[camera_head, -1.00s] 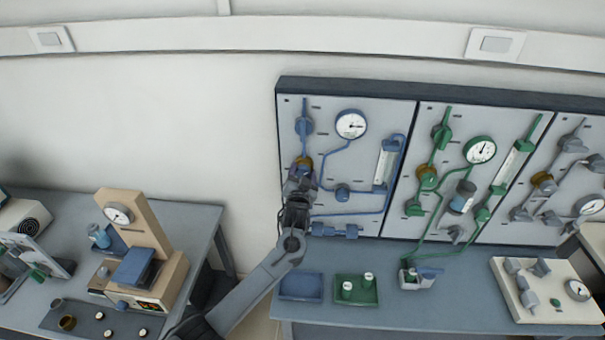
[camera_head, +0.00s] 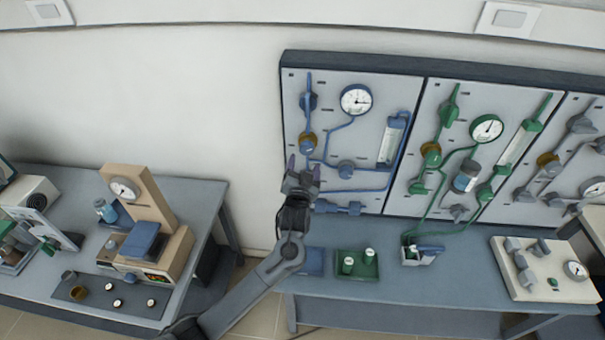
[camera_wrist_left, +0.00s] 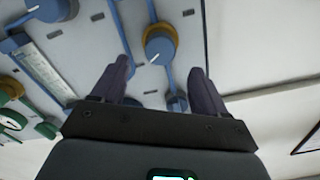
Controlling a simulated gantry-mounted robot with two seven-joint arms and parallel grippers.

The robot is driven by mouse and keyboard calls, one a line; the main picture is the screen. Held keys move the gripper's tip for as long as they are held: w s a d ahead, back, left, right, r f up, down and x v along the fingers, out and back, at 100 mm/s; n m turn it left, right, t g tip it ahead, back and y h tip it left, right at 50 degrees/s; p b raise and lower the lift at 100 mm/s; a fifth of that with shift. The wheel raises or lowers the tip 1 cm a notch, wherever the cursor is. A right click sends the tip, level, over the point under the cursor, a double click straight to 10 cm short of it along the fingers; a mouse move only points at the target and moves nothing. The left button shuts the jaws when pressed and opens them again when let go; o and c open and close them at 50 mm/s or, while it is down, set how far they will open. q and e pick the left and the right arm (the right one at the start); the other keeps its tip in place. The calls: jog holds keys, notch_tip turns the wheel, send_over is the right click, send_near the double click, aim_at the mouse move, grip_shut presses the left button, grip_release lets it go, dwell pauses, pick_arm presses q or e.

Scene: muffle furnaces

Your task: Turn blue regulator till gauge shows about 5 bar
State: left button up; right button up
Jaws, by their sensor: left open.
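The blue regulator (camera_head: 307,144) is a round blue knob with a brass collar on the blue-piped panel. The white round gauge (camera_head: 356,100) is up and to its right; its needle is too small to read. My left gripper (camera_head: 303,164) is open and empty, just below the regulator in the head view, its fingers pointing up towards the panel. In the left wrist view the regulator (camera_wrist_left: 160,45) faces the gap between the open fingers, beyond their tips and apart from them. The gauge cannot be made out there. My right gripper is not in view.
A blue valve (camera_head: 308,101) sits above the regulator and a blue knob (camera_head: 347,169) to its lower right. A flowmeter (camera_head: 390,142) is farther right, then the green panel (camera_head: 455,80). A bench (camera_head: 400,285) with trays stands below. Bare wall lies left of the panel.

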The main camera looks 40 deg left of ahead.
pick_arm(q)
jog(key=v, duration=0.3)
dwell(0.5)
dwell(0.9)
dwell(0.5)
